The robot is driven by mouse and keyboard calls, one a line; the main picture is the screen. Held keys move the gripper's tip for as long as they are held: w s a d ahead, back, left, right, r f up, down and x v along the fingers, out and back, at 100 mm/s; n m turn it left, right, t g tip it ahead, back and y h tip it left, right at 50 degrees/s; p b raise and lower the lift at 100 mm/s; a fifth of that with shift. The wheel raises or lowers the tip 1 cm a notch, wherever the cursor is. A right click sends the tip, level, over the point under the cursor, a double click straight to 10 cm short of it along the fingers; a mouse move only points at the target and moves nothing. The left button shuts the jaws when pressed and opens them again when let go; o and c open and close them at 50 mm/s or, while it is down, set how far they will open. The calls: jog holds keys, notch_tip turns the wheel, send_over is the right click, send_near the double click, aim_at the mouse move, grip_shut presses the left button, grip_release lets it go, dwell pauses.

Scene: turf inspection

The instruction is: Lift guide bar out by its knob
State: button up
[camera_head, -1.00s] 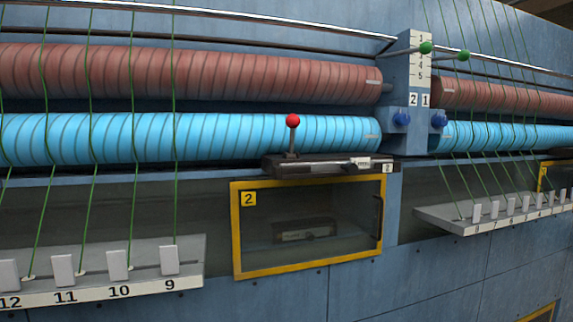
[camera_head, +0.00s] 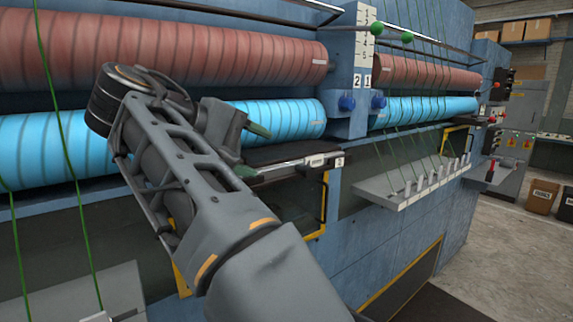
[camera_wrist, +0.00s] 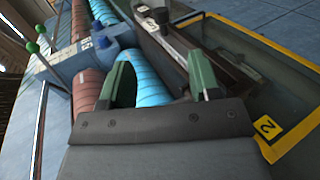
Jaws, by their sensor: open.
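The dark unit that carried the red knob is on the ledge above the yellow-framed window (camera_head: 323,205). Its right part, a dark flat top (camera_head: 290,152) with white labels, shows in the head view. The red knob is not visible now; my arm covers that spot in the head view. My gripper (camera_head: 254,150) is open, its green fingers apart at the left end of the visible part. In the wrist view, my gripper (camera_wrist: 160,68) has empty space between its fingers. A long dark bar-like part (camera_wrist: 220,68) lies beyond the right finger.
Brown rollers (camera_head: 230,50) and blue rollers (camera_head: 285,118) run behind the ledge. A blue post (camera_head: 350,85) with green balls and blue knobs stands right of the unit. Green threads cross the rollers. A numbered shelf (camera_head: 410,195) juts out at right. Open floor (camera_head: 495,245) lies farther right.

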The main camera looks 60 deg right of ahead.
send_near(307, 170)
jog(key=x, duration=0.3)
jog(key=shift+p+x, duration=0.6)
jog(key=shift+x, duration=2.6)
jog(key=shift+a+f, duration=0.1)
jog(key=c, duration=1)
grip_shut()
